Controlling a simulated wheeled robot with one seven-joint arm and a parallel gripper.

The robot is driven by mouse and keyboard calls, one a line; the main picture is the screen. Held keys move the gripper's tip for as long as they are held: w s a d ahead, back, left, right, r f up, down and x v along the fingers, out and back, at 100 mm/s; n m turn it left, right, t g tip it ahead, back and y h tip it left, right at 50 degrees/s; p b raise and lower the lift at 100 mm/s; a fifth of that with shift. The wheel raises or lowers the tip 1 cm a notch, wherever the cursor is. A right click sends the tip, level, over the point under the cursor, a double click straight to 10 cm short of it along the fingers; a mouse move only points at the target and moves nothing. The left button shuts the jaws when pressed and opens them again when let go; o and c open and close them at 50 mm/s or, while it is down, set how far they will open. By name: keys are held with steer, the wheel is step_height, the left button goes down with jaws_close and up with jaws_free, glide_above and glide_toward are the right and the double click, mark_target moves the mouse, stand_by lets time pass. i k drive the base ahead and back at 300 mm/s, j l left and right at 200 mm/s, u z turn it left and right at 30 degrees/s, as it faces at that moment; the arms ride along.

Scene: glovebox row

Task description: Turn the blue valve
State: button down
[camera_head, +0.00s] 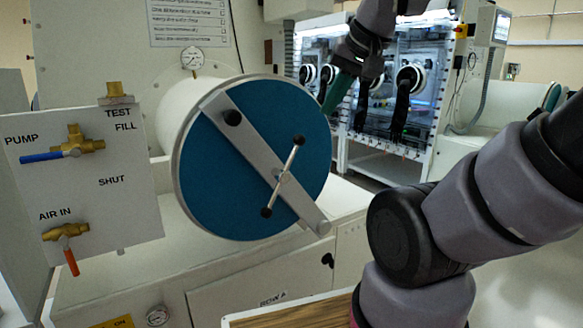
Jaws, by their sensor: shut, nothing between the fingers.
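The blue valve is a brass valve (76,142) with a blue lever handle (42,157), on the white panel at the far left under the label PUMP. Its lever points left and is nearly horizontal. My gripper (336,94) has green fingers and shows at the upper right edge of the big blue round door, pointing down. It is shut and holds nothing. It is well to the right of the blue valve and apart from it. Its depth relative to the door is hard to tell.
A second brass valve (66,232) with a red lever pointing down sits below, by AIR IN. The large round blue door (225,165) with a metal bar and T-handle (284,177) stands between my gripper and the panel (128,190). A glovebox with black gloves (405,90) is behind.

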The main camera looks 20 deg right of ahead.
mark_target(75, 152)
steer(key=j+u, duration=0.2)
steer(key=u, duration=0.15)
steer(key=j+u, duration=0.2)
steer(key=u, duration=0.2)
steer(key=j+u, duration=0.35)
steer(key=k+l, duration=0.05)
steer(key=l, duration=0.05)
